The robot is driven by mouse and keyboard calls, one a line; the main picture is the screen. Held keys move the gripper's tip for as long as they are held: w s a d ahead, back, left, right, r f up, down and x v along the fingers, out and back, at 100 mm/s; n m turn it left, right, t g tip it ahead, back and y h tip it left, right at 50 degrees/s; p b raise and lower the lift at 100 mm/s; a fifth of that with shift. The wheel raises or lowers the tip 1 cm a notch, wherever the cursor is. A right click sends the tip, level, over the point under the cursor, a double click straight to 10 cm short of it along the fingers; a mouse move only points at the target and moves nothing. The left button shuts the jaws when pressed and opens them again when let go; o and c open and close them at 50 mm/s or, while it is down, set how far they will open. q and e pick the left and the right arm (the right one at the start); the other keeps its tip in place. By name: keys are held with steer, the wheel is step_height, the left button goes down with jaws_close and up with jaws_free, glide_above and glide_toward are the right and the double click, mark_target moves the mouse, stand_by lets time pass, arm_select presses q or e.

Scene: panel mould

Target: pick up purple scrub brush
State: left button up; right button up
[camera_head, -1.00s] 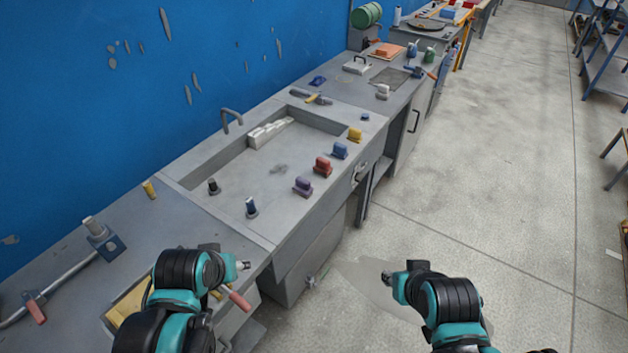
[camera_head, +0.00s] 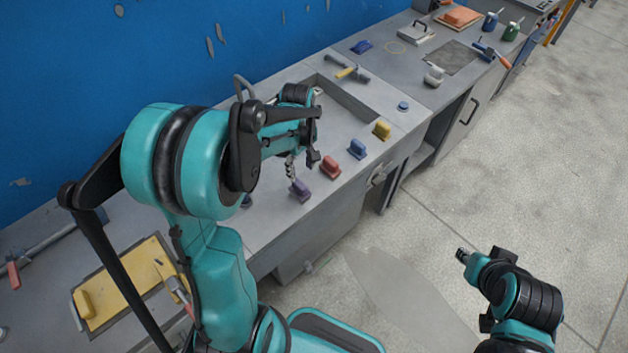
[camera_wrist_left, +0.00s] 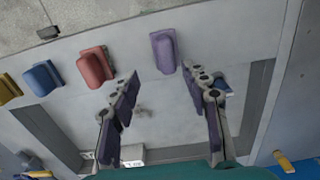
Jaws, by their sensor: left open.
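The purple scrub brush (camera_head: 299,190) lies on the near rim of the sink, closest to me in a row of brushes. It also shows in the left wrist view (camera_wrist_left: 163,52), just beyond the fingertips. My left gripper (camera_wrist_left: 160,74) is open and empty, with the brush roughly in line with the gap between its fingers. In the head view, the left gripper (camera_head: 292,168) hangs over the sink just above the brush, apparently apart from it. My right gripper (camera_head: 463,256) is out over the floor; its jaws are too small to judge.
Red (camera_head: 331,167), blue (camera_head: 358,149) and yellow (camera_head: 382,130) brushes continue the row along the sink rim. A hammer (camera_head: 347,69) lies at the sink's back corner. My left arm hides much of the sink and its left end.

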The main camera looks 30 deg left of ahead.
mark_target(299, 183)
arm_select(q)
steer(key=f+b, duration=0.1)
steer(key=f, duration=0.3)
steer(key=s+f+b, duration=0.1)
steer(key=f, duration=0.2)
steer(key=shift+a+b, duration=0.1)
steer(key=shift+b, duration=0.25)
jaws_close()
